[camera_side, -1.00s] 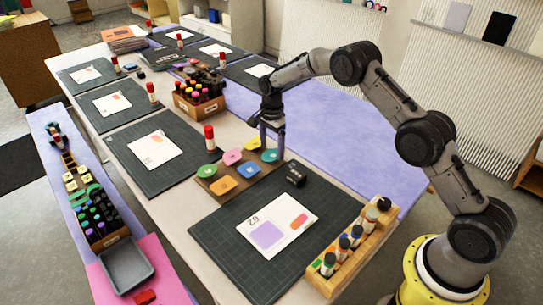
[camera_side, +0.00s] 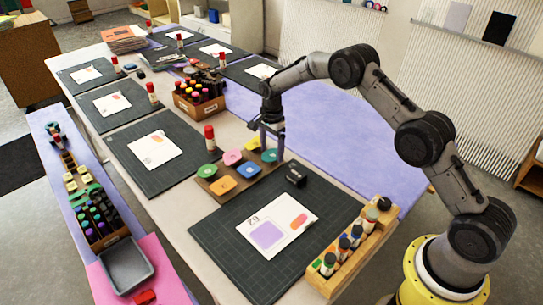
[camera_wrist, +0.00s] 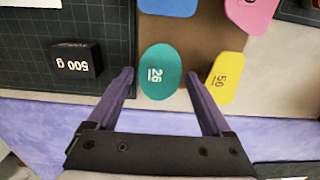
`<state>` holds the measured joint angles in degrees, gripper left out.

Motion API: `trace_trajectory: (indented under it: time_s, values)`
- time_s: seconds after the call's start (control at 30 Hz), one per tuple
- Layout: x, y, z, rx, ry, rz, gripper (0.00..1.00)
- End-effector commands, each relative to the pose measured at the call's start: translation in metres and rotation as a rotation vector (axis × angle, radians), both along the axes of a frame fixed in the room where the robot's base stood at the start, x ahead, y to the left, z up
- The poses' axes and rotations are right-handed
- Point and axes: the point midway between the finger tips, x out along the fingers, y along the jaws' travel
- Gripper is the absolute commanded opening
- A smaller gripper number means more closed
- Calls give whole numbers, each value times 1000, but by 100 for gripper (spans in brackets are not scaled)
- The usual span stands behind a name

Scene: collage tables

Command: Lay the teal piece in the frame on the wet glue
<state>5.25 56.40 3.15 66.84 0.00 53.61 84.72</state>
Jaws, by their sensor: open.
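The teal piece (camera_wrist: 160,72) is a flat oval with a printed number, lying on a brown board; in the side view (camera_side: 270,156) it is at the board's right end, partly hidden by my fingers. My gripper (camera_wrist: 160,84) is open, with one purple finger on each side of the teal piece and nothing held. In the side view my gripper (camera_side: 271,147) points down over the piece. A white sheet (camera_side: 289,240) on the nearest dark mat bears a lavender square in an outlined frame (camera_side: 267,235) and an orange-red shape. I cannot tell how wet the lavender patch is.
The brown board (camera_side: 210,186) also holds green, pink, blue, orange and yellow (camera_wrist: 226,76) pieces close by. A black 500 g block (camera_wrist: 75,60) stands on the mat left of my gripper in the wrist view. A wooden rack of bottles (camera_side: 350,250) borders the mat's right side.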

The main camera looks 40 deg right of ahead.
Motion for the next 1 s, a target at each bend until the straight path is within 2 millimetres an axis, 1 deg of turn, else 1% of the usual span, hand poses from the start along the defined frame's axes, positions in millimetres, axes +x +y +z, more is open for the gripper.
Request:
trace_trajectory:
  time_s: [0.17,0.27,0.4,0.63,1.0]
  values:
    - [0,0,0,0,0,0,84]
    - [0,0,0,0,0,0,68]
    - [0,0,0,0,0,0,42]
    - [0,0,2,0,-1,0,41]
    - [0,0,19,0,-2,0,41]
